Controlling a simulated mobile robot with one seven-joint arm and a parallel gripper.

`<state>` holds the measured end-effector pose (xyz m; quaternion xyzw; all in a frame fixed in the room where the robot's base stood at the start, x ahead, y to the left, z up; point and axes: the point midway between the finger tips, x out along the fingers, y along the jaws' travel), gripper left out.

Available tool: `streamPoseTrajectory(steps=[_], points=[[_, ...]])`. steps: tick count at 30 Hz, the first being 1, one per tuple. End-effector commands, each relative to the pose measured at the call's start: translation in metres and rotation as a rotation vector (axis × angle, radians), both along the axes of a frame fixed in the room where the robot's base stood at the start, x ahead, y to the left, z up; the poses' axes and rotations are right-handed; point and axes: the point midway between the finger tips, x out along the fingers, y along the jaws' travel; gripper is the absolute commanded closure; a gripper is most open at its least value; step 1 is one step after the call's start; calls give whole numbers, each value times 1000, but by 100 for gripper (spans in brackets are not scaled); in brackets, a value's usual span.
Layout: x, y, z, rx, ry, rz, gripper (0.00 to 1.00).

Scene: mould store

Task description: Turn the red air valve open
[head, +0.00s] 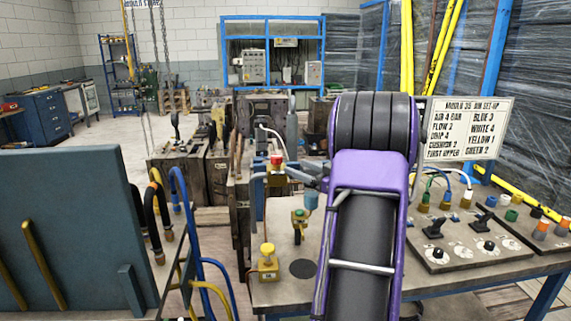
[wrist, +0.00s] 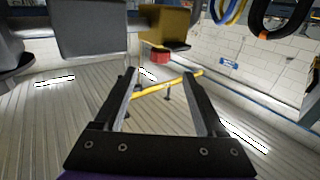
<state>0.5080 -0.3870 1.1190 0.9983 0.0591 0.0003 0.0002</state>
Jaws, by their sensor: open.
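The red air valve (head: 276,160) shows in the head view as a small red cap on a brass body, at the far end of the bench left of my purple arm. In the wrist view, which looks upside down, the red knob (wrist: 160,56) is joined to a brass block (wrist: 166,27). My gripper (wrist: 160,75) is open, with nothing between its fingers. The knob lies just beyond the fingertips, roughly centred between them; I cannot tell whether they touch. In the head view my gripper (head: 294,168) is small and close to the right of the valve, partly hidden by my arm.
A yellow-knobbed valve (head: 267,252) and a green-knobbed valve (head: 299,217) stand nearer on the bench. A control panel (head: 465,240) and a set-up sign (head: 466,130) are at right. Hoses (head: 180,195) and a blue-grey plate (head: 70,235) are at left.

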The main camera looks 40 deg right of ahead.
Motion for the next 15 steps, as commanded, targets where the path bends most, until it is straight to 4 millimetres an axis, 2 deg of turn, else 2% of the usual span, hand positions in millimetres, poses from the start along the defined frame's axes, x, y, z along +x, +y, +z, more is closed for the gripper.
streamPoseTrajectory(steps=[1,6,10,15], points=[[-14,-3,0,0,0,-4,27],[-48,-6,0,1,-1,-3,27],[-64,-8,0,-1,-1,-2,27],[-73,-8,0,-1,-1,1,27]])
